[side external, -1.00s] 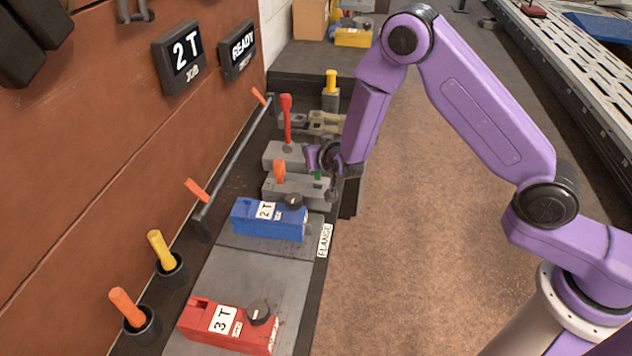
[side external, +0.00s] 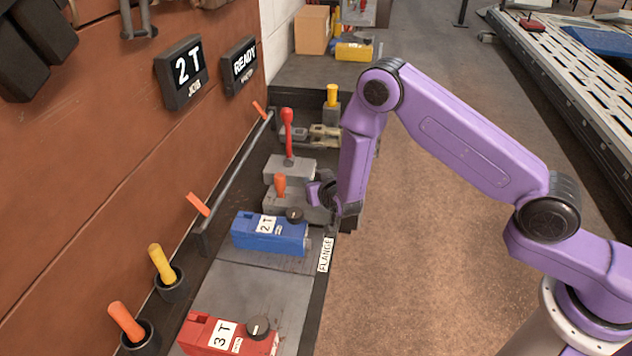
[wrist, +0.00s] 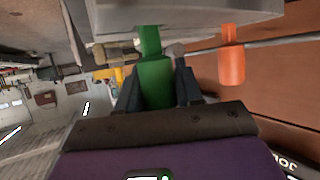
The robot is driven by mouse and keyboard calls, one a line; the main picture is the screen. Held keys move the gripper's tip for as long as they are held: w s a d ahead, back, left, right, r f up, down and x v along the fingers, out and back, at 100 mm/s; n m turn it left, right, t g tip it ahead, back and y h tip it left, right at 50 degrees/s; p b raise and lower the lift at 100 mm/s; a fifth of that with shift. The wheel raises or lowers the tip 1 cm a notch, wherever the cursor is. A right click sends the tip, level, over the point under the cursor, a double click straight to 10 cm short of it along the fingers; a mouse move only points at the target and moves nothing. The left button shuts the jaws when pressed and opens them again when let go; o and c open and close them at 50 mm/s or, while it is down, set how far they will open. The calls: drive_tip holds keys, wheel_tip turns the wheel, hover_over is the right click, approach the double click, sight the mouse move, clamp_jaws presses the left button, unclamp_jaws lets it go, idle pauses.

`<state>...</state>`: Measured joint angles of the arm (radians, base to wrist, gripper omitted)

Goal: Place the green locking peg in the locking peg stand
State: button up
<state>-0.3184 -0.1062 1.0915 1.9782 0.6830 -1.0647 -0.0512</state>
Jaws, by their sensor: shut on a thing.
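My gripper (side external: 322,194) is low beside a grey block (side external: 290,204) that carries an upright orange peg (side external: 280,184). In the wrist view my gripper (wrist: 158,78) is shut on the green locking peg (wrist: 155,84), its dark fingers on both sides. The peg's narrow end reaches the edge of the grey block (wrist: 200,12); I cannot tell whether it is inserted. The orange peg (wrist: 231,64) shows to its right. In the side view the green peg is hidden. Which block is the locking peg stand is not labelled.
A blue 2T box (side external: 270,235) stands close in front of the grey block. Behind are another grey block with a red lever (side external: 288,130) and a yellow-topped post (side external: 333,95). A red 3T box (side external: 228,338) is nearer.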

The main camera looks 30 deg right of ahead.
drive_tip(key=o, duration=1.1)
drive_tip(key=shift+r, duration=0.15)
drive_tip(key=v, duration=1.2)
drive_tip(key=shift+a, duration=0.1)
